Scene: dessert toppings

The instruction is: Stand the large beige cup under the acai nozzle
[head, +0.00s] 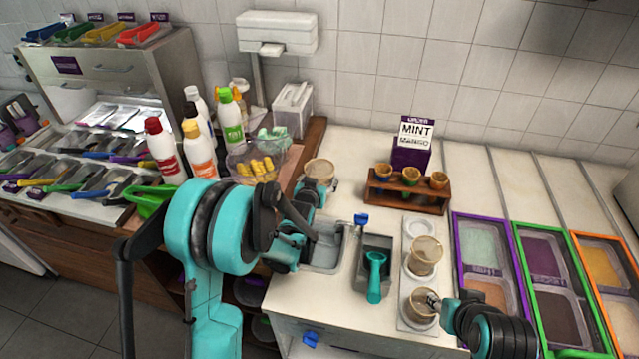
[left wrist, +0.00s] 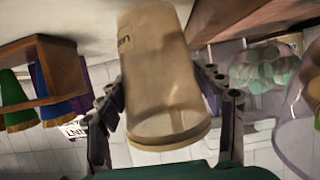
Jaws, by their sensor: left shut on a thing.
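Two more beige cups stand in the white holder (head: 406,240): a far one (head: 425,253) and a near one (head: 418,308). My right gripper (head: 437,303) is at the near cup; whether its fingers are closed on it is unclear. No acai nozzle can be made out.
A wooden rack of cones (head: 408,197) stands before the mint sign (head: 411,140). A teal scoop (head: 375,275) lies beside the sink (head: 326,248). Topping tubs (head: 545,255) fill the right. Sauce bottles (head: 198,150) stand left of the held cup.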

